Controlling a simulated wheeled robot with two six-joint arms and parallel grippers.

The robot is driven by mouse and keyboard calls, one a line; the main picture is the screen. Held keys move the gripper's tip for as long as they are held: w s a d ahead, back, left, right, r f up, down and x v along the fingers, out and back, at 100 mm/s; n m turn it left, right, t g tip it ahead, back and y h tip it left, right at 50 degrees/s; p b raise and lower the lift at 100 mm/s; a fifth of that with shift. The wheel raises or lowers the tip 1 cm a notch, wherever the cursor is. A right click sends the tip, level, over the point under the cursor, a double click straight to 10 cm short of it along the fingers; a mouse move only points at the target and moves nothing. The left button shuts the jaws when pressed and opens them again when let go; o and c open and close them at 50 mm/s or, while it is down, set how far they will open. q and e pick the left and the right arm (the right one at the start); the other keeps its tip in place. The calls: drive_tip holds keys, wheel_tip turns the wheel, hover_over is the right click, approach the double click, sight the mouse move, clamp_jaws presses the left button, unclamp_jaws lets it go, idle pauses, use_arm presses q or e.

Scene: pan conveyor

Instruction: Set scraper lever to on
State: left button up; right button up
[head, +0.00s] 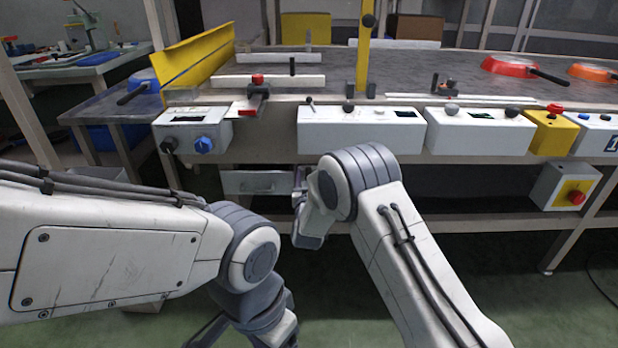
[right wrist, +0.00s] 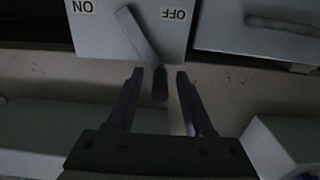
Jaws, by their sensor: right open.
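The scraper lever (right wrist: 139,38) is a flat grey bar with a black tip. It sits on a pale box (right wrist: 85,35) marked ON at left and OFF at right, both upside down in the right wrist view. The lever slants, its tip end toward the OFF side. My right gripper (right wrist: 158,72) is open, with the black tip between its fingers; I cannot tell whether they touch it. In the head view my right arm hides most of this box. My left arm hangs low at the left, its gripper too unclear to read.
A drawer-like box with a handle (right wrist: 285,24) is beside the lever box; it also shows under the bench in the head view (head: 256,183). White control boxes (head: 362,130) line the bench edge above.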

clamp_jaws()
idle(1.3)
